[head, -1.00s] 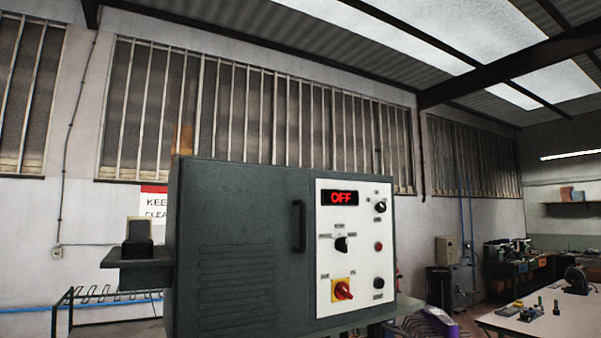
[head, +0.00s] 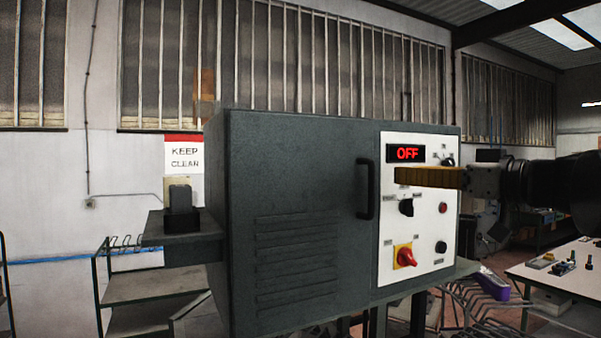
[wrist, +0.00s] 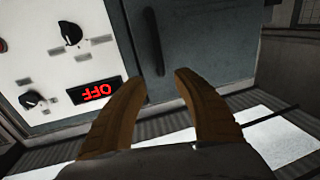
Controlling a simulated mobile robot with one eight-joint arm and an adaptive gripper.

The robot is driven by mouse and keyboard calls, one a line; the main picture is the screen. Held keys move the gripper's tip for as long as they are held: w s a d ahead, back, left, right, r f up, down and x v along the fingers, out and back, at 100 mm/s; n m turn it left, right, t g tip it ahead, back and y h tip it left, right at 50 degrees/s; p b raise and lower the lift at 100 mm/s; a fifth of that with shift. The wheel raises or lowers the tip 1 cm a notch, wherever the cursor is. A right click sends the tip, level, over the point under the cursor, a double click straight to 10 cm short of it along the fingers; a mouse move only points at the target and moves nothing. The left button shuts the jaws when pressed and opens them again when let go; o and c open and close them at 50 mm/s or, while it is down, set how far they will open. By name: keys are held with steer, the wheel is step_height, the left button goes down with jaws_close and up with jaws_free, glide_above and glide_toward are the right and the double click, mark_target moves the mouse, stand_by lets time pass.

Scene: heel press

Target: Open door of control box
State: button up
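The control box (head: 295,290) is a dark grey cabinet with a louvred door that looks closed. Its black vertical bar handle (head: 366,188) is near the door's right edge. A white panel (head: 420,270) beside the door carries knobs and a red OFF display (head: 406,153). My gripper (head: 398,175) reaches in from the right, in front of the panel and to the right of the handle, apart from it. In the wrist view, its two tan fingers (wrist: 160,82) are spread with nothing between them. The handle (wrist: 153,40) shows beyond the fingertips there, upside down.
A small shelf (head: 180,228) with a black device sticks out at the box's left. A green metal rack (head: 150,278) stands behind it. A white-topped workbench (head: 565,270) with small tools is at the right.

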mark_target(374, 174)
steer(key=p+x, duration=0.1)
steer(key=x, duration=0.8)
steer(key=shift+p, duration=0.4)
steer(key=shift+w+a+f, duration=0.1)
steer(key=shift+w+a, duration=0.15)
steer(key=shift+w, duration=0.1)
steer(key=shift+s, duration=0.1)
jaws_close()
